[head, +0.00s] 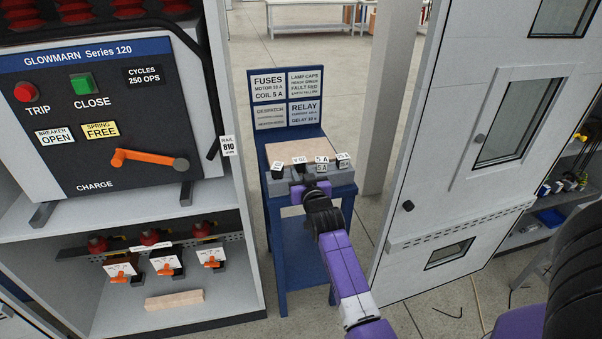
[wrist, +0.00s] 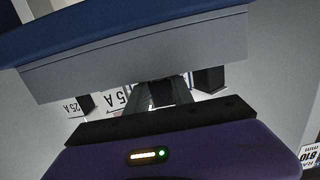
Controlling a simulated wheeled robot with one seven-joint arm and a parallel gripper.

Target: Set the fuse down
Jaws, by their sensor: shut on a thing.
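My gripper (head: 309,180) is at the front edge of the small blue stand's grey rack and is shut on a fuse. In the wrist view the fingers close on a dark body (wrist: 160,93), the fuse; most of it is hidden and its label cannot be read. A white-labelled "5 A" fuse (head: 321,164) stands right beside the gripper on the rack. I cannot tell whether the held fuse touches the rack.
The blue stand (head: 284,255) has a tan top (head: 318,146) and a label board (head: 286,98) behind. More labelled fuses stand at its left (head: 277,168) and right (head: 344,161). The breaker cabinet (head: 110,115) is left; a grey cabinet door (head: 480,130) is right.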

